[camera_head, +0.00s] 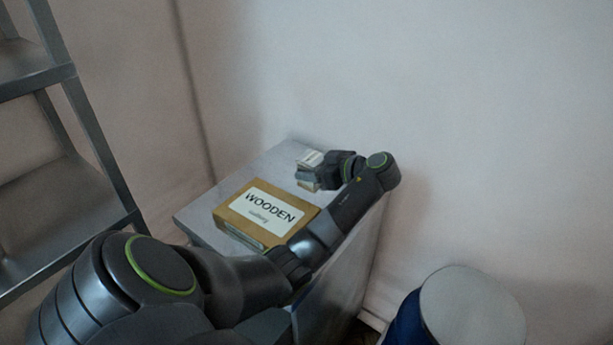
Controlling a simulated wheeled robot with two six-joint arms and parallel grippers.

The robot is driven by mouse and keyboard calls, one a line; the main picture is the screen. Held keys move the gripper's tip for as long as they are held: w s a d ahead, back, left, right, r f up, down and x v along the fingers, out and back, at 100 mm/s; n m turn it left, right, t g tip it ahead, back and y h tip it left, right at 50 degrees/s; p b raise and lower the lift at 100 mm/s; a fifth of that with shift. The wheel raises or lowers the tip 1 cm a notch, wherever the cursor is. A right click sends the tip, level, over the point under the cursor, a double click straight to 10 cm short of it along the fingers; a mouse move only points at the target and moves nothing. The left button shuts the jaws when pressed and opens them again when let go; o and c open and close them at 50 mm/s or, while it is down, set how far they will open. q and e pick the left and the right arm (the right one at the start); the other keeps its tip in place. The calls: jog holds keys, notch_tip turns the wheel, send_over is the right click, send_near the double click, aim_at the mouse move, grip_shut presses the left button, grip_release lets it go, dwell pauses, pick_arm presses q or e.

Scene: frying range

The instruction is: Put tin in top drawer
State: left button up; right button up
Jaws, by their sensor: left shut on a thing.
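My left arm comes in from the left and reaches over a grey cabinet (194,213). My left gripper (312,176) is at the far right part of the cabinet top, shut on a small pale tin (310,158). The gripper's fingers cover part of the tin, and I cannot tell whether the tin touches the cabinet top. The drawer fronts are not clearly seen; my arm hides much of the cabinet's near side. My right gripper is not in view.
A brown box labelled "WOODEN" (262,214) lies on the cabinet top, left of the gripper. A metal shelf rack (95,125) stands at the left. A blue drum with a pale lid (472,308) stands at the lower right. Walls close in behind the cabinet.

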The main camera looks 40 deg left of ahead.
pick_arm(q)
jog(key=shift+f+p, duration=0.4)
jog(key=shift+f, duration=2.5)
jog(key=shift+f, duration=0.2)
jog(key=o, duration=1.2)
jog(key=shift+r, duration=0.1)
jog(key=shift+c, duration=0.2)
jog(key=shift+r, duration=0.1)
